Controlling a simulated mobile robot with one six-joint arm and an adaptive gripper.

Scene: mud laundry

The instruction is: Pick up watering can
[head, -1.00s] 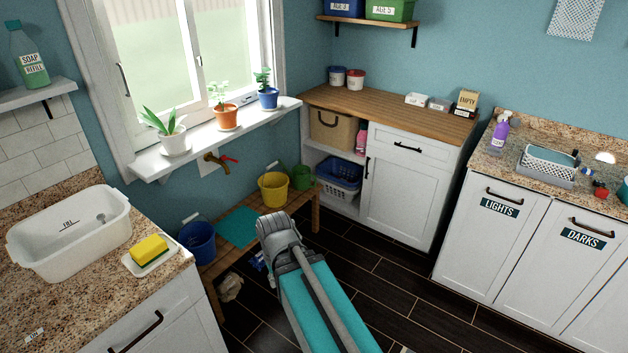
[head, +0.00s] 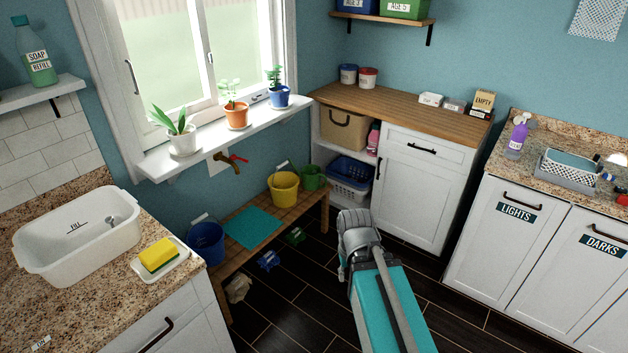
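A small green can (head: 313,177), which looks like the watering can, stands at the far right end of the low wooden bench under the window. It sits just behind and right of a yellow bucket (head: 284,188), which partly hides it. My arm reaches up from the bottom of the view and ends in a grey joint over the dark floor, in front of and to the right of the bench. My gripper's fingers do not show; the arm hides that part. Nothing is seen held.
The wooden bench (head: 262,212) also bears a teal mat (head: 254,228) and a blue bucket (head: 206,243). Small blue (head: 268,260) and green (head: 295,236) items lie on the floor by it. A white cabinet (head: 425,190) stands behind my arm. Potted plants line the sill above.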

